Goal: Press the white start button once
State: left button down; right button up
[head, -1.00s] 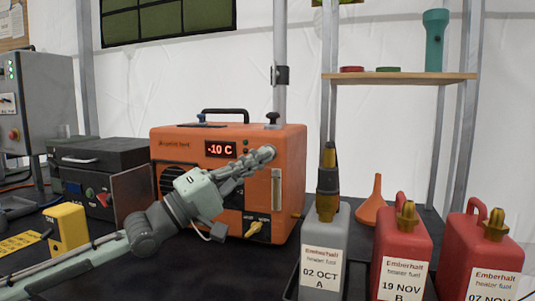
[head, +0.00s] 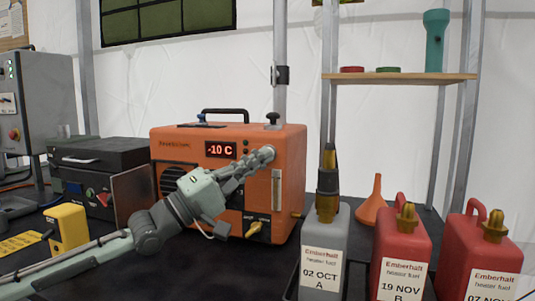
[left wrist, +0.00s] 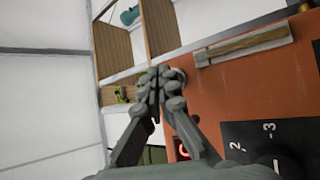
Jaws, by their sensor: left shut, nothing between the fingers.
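The orange heater (head: 290,160) stands on the dark table with a red "-10 C" display (head: 221,150). My left gripper (head: 268,153) is shut and empty, its fingertips at the upper right of the heater's front face. In the left wrist view the shut fingertips (left wrist: 163,80) are beside a pale round part, likely the white start button (left wrist: 180,75), mostly covered by the fingers. I cannot tell whether they touch it. In the head view the fingers hide the button. My right gripper is not in view.
A grey fuel bottle (head: 338,225) and red fuel cans (head: 413,236) stand to the right, near an orange funnel (head: 372,205). A yellow box (head: 68,229) stands left.

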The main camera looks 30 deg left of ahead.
pick_arm(q)
jog(key=shift+w+a, duration=0.1)
jog(key=shift+w, duration=0.35)
dwell(0.5)
jog(key=shift+s, duration=0.15)
jog(key=shift+s+d+p, duration=0.2)
jog(key=shift+s+p, duration=0.4)
jog(key=shift+s, duration=0.15)
jog(key=s+p, duration=0.1)
jog(key=s, duration=0.1)
jog(key=s+d+p, duration=0.1)
jog(key=s, duration=0.1)
jog(key=shift+s+d+p, duration=0.1)
jog(key=shift+s+p, duration=0.2)
jog(key=shift+s, duration=0.1)
dwell(0.7)
